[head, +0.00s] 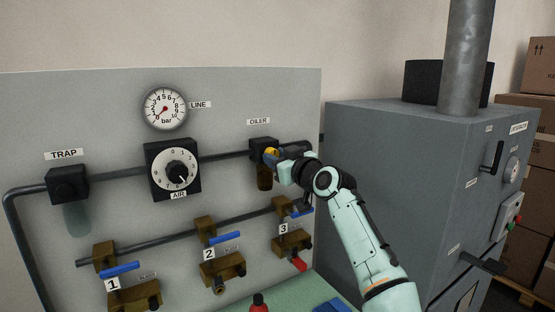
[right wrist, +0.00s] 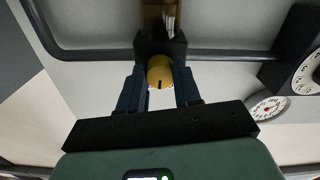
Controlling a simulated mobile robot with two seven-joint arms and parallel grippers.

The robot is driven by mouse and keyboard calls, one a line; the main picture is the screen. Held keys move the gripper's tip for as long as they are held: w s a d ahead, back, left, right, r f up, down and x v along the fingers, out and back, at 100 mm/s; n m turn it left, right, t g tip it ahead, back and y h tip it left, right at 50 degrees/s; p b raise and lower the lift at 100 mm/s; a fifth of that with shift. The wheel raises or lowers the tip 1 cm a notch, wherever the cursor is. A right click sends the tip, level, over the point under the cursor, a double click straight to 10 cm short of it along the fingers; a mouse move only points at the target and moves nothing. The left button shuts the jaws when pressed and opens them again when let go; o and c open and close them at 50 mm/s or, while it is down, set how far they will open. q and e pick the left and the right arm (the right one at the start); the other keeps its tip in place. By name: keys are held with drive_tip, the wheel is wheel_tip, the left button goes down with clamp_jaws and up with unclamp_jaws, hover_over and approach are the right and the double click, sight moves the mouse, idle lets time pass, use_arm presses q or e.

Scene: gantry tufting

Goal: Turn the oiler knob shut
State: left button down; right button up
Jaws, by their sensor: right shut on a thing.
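The oiler (head: 262,151) is a black block with an amber bowl, mounted on the upper pipe under the OILER label. Its yellow knob (head: 271,154) faces out toward my right gripper (head: 281,154). In the right wrist view the knob (right wrist: 160,73) sits between the two dark fingers of my right gripper (right wrist: 160,92), with a dark mark on its face. The gripper is shut on the knob. The amber bowl (right wrist: 158,17) shows at the top of that view. My left gripper is not in view.
A large grey cabinet (head: 400,170) stands close on the right.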

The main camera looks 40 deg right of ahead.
drive_tip(key=shift+s+r+n, duration=0.1)
drive_tip(key=shift+r+n, duration=0.1)
drive_tip(key=shift+n, duration=0.3)
drive_tip(key=o, duration=1.1)
drive_tip(key=shift+c, duration=0.2)
drive_tip(key=shift+f, duration=0.1)
drive_tip(key=s+a+b, duration=0.1)
drive_tip(key=s+b, duration=0.7)
drive_tip(key=s, duration=0.5)
drive_tip(key=shift+a, duration=0.2)
